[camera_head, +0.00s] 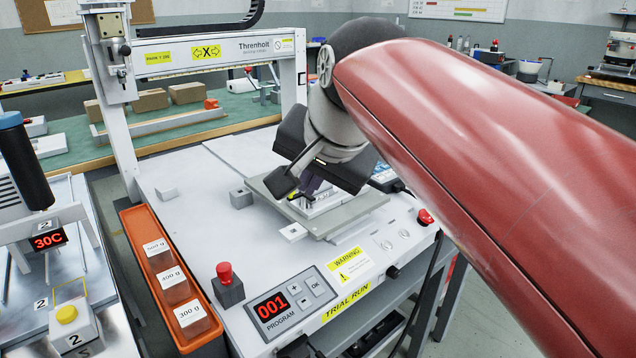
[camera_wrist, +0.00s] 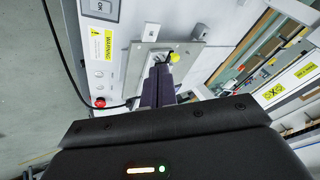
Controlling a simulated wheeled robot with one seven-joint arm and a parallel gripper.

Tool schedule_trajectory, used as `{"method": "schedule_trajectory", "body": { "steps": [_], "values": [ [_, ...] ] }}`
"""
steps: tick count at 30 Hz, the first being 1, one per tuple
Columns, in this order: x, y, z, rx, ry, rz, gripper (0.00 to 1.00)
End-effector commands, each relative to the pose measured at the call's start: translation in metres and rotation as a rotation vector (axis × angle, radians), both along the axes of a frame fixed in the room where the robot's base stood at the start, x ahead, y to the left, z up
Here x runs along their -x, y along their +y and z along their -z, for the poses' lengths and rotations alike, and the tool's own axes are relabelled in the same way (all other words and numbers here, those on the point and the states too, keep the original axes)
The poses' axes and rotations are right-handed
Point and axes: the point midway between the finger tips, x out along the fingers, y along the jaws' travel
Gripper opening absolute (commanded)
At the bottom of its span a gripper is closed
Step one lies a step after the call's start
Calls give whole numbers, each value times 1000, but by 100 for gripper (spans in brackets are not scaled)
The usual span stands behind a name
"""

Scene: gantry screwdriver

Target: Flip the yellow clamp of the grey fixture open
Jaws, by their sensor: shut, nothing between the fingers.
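The grey fixture (camera_head: 354,213) lies on the white machine bed, partly hidden behind my wrist and gripper. In the wrist view its plate (camera_wrist: 134,62) shows behind my fingers. The yellow clamp (camera_wrist: 174,57) shows in the wrist view as a small yellow knob just past my fingertips, slightly to the right. Only a small bit of yellow shows in the head view (camera_head: 293,196). My gripper (camera_wrist: 160,68) is shut and empty, with its dark fingers close to the clamp. I cannot tell whether they touch it. The clamp's lever position is too small to tell.
A gantry frame (camera_head: 215,50) stands behind the bed. An orange tray (camera_head: 131,220) with several weight boxes lies along the bed's left side. A red button on a dark block (camera_head: 226,285), a program panel (camera_head: 290,303) and another red button (camera_head: 425,217) are at the front.

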Motion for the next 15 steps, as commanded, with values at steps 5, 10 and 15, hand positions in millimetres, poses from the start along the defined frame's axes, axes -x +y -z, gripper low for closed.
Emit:
{"method": "schedule_trajectory", "body": {
  "steps": [5, 10, 15],
  "values": [
    [15, 4, -21, -1, -3, -1, 0],
    [20, 5, -26, 1, 0, -1, 0],
    [20, 5, -26, 1, 0, -1, 0]
  ]
}}
